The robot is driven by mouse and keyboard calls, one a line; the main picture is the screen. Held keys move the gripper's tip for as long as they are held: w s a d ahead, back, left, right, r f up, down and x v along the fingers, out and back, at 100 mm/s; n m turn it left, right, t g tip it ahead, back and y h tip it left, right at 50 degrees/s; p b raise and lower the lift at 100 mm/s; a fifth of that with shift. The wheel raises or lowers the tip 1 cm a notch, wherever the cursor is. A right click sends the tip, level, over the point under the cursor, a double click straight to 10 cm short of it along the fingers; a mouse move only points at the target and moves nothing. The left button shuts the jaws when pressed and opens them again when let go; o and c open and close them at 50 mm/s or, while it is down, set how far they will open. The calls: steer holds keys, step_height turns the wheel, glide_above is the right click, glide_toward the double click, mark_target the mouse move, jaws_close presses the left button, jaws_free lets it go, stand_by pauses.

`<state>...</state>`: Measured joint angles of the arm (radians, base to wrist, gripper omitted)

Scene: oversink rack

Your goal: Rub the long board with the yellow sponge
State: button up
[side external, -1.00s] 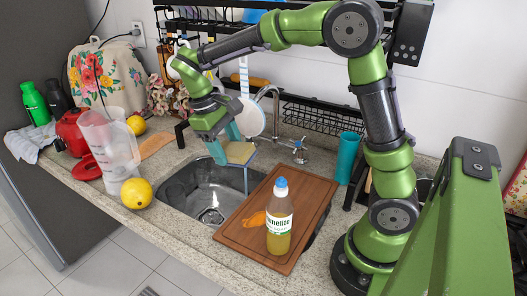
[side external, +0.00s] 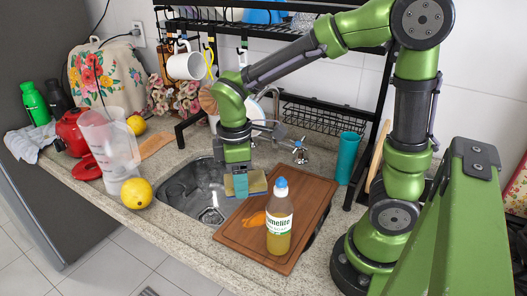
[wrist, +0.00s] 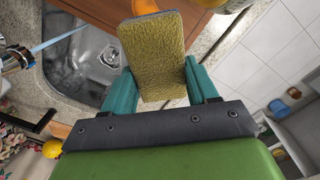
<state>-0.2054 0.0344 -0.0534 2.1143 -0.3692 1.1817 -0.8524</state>
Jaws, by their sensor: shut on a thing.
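My gripper (side external: 240,190) is shut on the yellow sponge (side external: 258,183), with its teal fingers on either side. In the wrist view the sponge (wrist: 153,55) shows its rough yellow face, with a thin dark layer along the far edge. The long brown board (side external: 308,200) lies across the right part of the sink. The sponge is near the board's left back edge; I cannot tell whether it touches it. In the wrist view part of the board (wrist: 100,12) shows behind the sponge.
A soap bottle (side external: 280,225) and an orange object (side external: 254,219) are on the board. The steel sink (side external: 190,185) is open to the left, with the faucet (side external: 272,105) behind. A teal cup (side external: 347,157) stands right. A yellow fruit (side external: 137,193) and clear pitcher (side external: 108,145) are left.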

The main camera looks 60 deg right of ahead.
steer(key=shift+s+a+f+n, duration=0.3)
steer(key=shift+s+f+n, duration=0.2)
steer(key=shift+n, duration=0.1)
step_height(320, 180, down, 5)
steer(key=shift+r, duration=0.15)
steer(key=shift+r, duration=0.1)
